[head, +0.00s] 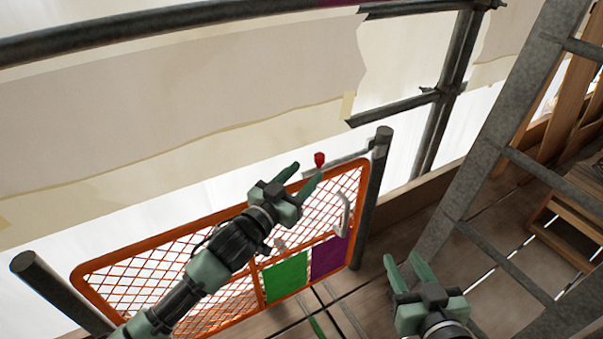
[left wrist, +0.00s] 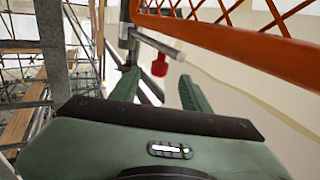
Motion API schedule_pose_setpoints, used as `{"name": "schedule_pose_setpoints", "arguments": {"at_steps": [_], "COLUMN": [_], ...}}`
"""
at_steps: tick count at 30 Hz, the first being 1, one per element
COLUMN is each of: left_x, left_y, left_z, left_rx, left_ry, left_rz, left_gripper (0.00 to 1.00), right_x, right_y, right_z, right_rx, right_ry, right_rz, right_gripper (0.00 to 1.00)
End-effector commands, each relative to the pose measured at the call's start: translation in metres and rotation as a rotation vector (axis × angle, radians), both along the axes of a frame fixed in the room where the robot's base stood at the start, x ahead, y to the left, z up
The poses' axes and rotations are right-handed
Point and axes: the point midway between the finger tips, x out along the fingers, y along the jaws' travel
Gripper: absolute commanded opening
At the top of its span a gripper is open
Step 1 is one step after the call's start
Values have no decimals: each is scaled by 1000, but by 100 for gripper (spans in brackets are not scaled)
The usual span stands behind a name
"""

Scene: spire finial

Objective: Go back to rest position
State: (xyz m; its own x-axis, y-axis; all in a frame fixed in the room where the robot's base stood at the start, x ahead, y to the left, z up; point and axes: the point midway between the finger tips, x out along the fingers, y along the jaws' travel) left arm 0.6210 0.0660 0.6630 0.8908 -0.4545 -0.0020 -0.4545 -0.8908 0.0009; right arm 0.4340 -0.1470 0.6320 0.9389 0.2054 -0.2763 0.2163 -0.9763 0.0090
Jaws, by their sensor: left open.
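My left gripper (head: 309,171) is open at the top right corner of an orange mesh gate (head: 135,258). Its fingers are apart, with nothing seen between them. A small red knob (head: 319,158) shows just beyond the fingertips, near a grey bar (head: 350,157) by the gate's post. In the left wrist view the knob (left wrist: 159,66) appears between the open fingers (left wrist: 159,76), beyond them; I cannot tell whether they touch it. My right gripper (head: 401,257) is open and empty above the plank floor, right of the gate.
A grey post (head: 372,195) stands at the gate's right end and another (head: 58,290) at its left. Green (head: 286,277) and purple (head: 329,257) panels and a white handle (head: 343,213) are on the gate. A grey ladder-like frame (head: 485,165) rises at the right.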

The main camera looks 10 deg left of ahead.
Motion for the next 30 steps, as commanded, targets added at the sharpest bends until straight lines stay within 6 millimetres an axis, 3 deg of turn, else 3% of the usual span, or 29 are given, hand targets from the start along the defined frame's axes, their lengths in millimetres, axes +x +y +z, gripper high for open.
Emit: {"name": "schedule_pose_setpoints", "arguments": {"at_steps": [19, 24, 30], "left_x": [-10, -51, -107], "left_y": [2, 5, 28], "left_z": [-2, -14, -25], "left_rx": [-3, -14, 10], "left_ry": [6, 61, 146], "left_rz": [4, 46, 128], "left_gripper": [47, 47, 47], "right_x": [-3, -3, -3], "right_y": [-2, -2, -2], "right_z": [-6, -6, -6], "right_rx": [-8, -8, -8], "right_ry": [33, 32, 32], "right_rz": [-2, -2, -2], "right_gripper": [36, 36, 36]}}
